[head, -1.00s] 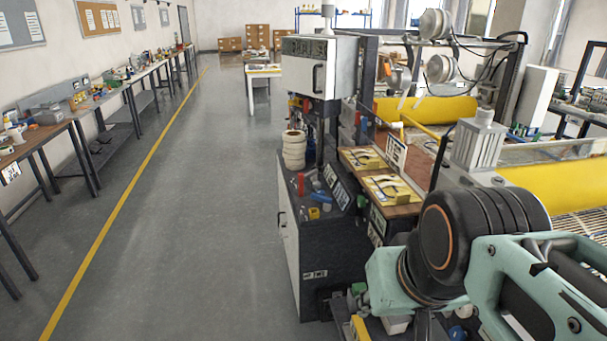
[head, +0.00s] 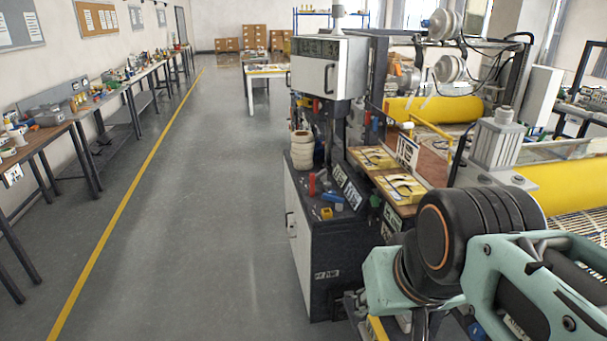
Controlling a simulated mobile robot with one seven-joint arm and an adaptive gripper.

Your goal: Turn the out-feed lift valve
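My arm, pale green with a black ringed joint, fills the lower right of the head view. My gripper is not in view. The laminating machine stands at the right, with yellow rolls (head: 432,109) and a grey finned actuator (head: 497,142) on top. Several small coloured parts, among them a red one (head: 312,184) and a blue one (head: 332,197), sit on the dark cabinet top. I cannot tell whether any of these is the out-feed lift valve. My arm hides part of the machine's lower front.
A dark cabinet (head: 336,268) with a white side door stands left of the machine. A grey control box (head: 316,70) is mounted above it. The grey aisle floor (head: 200,220) with a yellow line is clear. Benches (head: 110,100) run along the left wall.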

